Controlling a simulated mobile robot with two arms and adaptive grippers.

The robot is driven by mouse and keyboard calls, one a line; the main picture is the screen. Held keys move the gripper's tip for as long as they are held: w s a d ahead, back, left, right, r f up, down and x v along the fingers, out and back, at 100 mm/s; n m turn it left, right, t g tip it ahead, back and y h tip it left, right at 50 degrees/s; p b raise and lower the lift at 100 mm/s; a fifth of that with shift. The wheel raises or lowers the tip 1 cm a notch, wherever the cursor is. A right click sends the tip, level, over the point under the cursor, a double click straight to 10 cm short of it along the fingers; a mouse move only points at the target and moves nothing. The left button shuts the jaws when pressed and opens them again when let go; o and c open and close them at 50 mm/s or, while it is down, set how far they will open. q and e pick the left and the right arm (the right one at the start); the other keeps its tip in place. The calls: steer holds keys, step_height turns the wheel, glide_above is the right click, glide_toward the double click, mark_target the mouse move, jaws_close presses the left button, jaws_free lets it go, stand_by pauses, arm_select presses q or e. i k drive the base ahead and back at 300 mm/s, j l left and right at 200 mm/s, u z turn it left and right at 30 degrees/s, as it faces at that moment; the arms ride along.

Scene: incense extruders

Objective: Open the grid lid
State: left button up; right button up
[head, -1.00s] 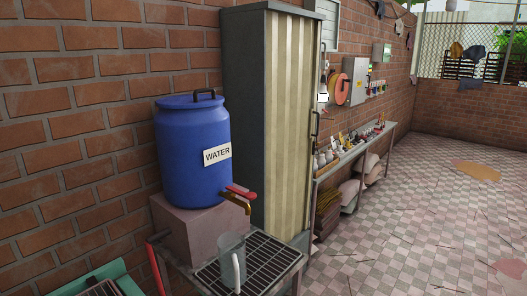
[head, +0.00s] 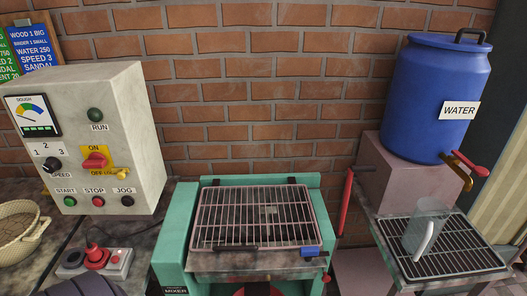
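The grid lid (head: 280,218) is a pale wire grille lying flat and closed over the top of the green mixer (head: 178,235), at the lower middle of the head view. Two dark hinges show along its back edge. A dark bar runs along its front edge, with a small blue piece (head: 312,251) at the front right corner. The inside of the mixer is dark and hard to make out through the bars. Neither of my grippers shows in the head view.
A control box (head: 88,135) with a dial and buttons stands left of the mixer. A red lever (head: 346,203) rises at its right. A blue water barrel (head: 435,95) stands above a clear jug (head: 427,228) on a grate. A basket (head: 18,228) sits far left.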

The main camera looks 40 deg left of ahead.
mark_target(291, 180)
steer(key=k+u, duration=0.1)
steer(key=u, duration=1.3)
